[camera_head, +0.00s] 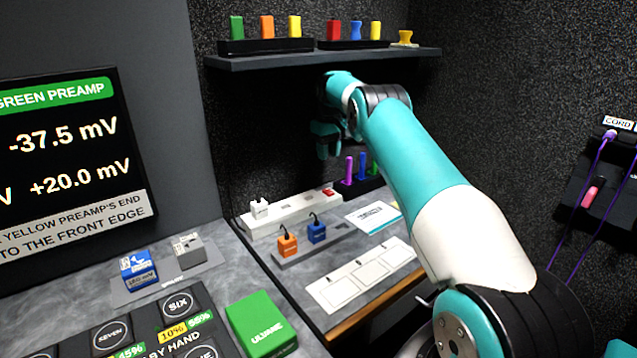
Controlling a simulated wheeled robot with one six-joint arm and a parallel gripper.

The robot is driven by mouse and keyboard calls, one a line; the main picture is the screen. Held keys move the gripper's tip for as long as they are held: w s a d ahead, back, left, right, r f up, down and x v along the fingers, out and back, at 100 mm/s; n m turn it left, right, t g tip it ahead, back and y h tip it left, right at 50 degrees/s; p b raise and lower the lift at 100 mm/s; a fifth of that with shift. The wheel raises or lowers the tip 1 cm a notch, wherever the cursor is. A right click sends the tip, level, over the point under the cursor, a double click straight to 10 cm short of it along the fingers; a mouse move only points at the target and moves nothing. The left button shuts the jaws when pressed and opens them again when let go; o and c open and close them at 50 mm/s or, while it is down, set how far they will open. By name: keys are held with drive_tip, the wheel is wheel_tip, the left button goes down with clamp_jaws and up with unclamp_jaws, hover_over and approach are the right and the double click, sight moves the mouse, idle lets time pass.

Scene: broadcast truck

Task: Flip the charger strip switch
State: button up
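A white charger strip (292,211) lies along the back of the counter on the right. A red switch (328,192) shows at its right end; its position is too small to tell. A white plug or adapter (259,208) sits on the strip's left end. My teal arm reaches in from the lower right. My gripper (325,155) hangs in the dark area under the shelf, above the right part of the strip and apart from it in the picture. Its fingers are dark and small, so I cannot tell whether it is open or shut.
A shelf (330,58) with coloured blocks hangs above my gripper. Purple and green upright pieces (349,170) stand right of the switch. A grey tray (300,250) with orange and blue blocks lies in front of the strip. A panel with purple cords (600,190) is at right.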

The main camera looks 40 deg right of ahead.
sight(327, 190)
wheel_tip(327, 190, down, 12)
drive_tip(key=shift+w+r+p, duration=0.1)
drive_tip(key=shift+p, duration=0.3)
